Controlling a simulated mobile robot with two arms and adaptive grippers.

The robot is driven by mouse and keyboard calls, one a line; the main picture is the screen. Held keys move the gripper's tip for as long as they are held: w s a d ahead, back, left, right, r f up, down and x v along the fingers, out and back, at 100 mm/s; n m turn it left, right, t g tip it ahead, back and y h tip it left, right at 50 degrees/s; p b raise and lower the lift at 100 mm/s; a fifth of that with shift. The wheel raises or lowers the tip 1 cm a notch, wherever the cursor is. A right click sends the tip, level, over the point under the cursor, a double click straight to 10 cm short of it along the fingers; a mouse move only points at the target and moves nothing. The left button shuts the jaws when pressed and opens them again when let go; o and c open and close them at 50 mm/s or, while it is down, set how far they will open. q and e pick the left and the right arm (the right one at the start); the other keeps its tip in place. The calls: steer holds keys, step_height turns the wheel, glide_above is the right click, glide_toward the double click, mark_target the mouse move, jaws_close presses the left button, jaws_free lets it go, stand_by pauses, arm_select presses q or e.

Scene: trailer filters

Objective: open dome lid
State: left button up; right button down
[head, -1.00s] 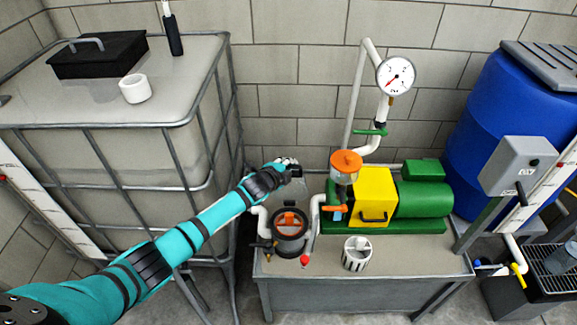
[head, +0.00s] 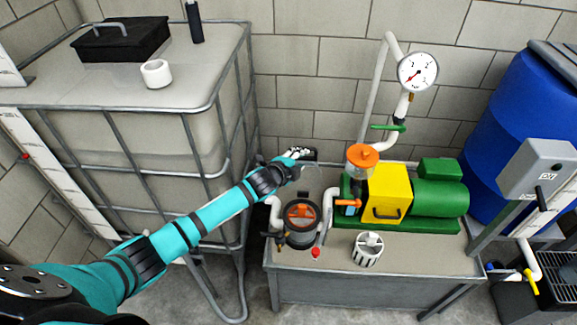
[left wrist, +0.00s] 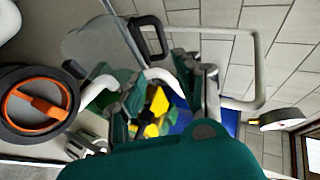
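A round black pot (head: 289,236) with an orange handle inside its rim stands on the bench; it also shows at the left of the left wrist view (left wrist: 14,127). Its see-through dome lid (head: 313,182) stands tipped up behind it, faint in the head view. In the left wrist view the lid looks like a grey translucent panel (left wrist: 92,48) with a black loop handle (left wrist: 153,38). My left gripper (head: 306,155) is behind the pot by the raised lid. Its fingers (left wrist: 168,88) are apart, with the handle beyond them; I cannot tell whether they touch it. My right gripper is not in view.
A white slotted basket (head: 367,252) stands on the bench right of the pot. The yellow and green pump (head: 388,193), white pipes and gauge (head: 418,71) stand behind. A caged tank (head: 165,160) is at left. A blue drum (head: 510,130) is at right.

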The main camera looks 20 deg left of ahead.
arm_select(q)
steer(key=v, duration=0.8)
